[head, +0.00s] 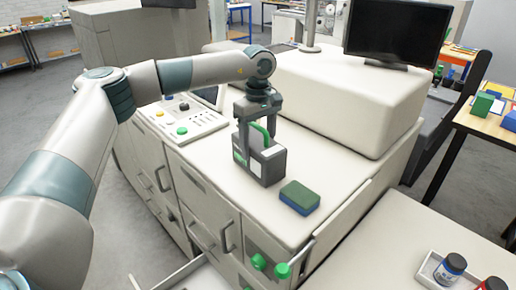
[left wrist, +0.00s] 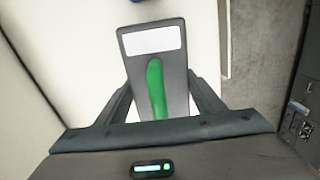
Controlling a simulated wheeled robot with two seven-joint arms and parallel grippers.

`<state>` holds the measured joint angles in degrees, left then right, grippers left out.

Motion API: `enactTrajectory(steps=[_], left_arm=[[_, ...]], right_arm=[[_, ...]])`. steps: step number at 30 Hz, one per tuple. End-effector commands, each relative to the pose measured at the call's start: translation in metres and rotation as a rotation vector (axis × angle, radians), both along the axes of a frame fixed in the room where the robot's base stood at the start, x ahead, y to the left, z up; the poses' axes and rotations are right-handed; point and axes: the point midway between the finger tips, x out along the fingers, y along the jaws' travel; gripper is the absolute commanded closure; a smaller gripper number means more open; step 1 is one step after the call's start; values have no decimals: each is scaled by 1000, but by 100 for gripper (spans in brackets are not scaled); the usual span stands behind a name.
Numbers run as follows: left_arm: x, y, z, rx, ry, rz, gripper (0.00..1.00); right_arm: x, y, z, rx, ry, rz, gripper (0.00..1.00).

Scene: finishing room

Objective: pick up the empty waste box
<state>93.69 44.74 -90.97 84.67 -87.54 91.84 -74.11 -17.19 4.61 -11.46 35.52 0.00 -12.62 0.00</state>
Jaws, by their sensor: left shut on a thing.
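The waste box (head: 270,167) is a dark grey box with a green handle and a pale label. It stands upright on the white top of the machine in the head view. My left gripper (head: 262,137) comes down over it from above, with its fingers on either side of the box's top. It is shut on the box. In the left wrist view the box (left wrist: 172,75) lies between the two fingers (left wrist: 160,105), with its green handle and white label showing. I cannot see into the box. My right gripper is not in view.
A green and blue sponge-like block (head: 300,196) lies close to the right of the box. A button panel (head: 182,122) is at its left. A raised white housing (head: 340,95) with a monitor (head: 397,30) stands behind. A tray with small jars (head: 450,268) is at lower right.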

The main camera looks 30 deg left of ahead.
Motion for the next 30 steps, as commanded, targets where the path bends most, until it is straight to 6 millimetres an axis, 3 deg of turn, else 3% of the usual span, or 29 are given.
enactTrajectory(steps=[8,21,30], left_arm=[[1,-1,30,-2,-6,-1,67],[47,-65,80,-1,-3,-1,67],[66,-89,101,0,-1,0,67]], right_arm=[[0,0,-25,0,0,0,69],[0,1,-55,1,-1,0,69],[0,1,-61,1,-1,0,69]])
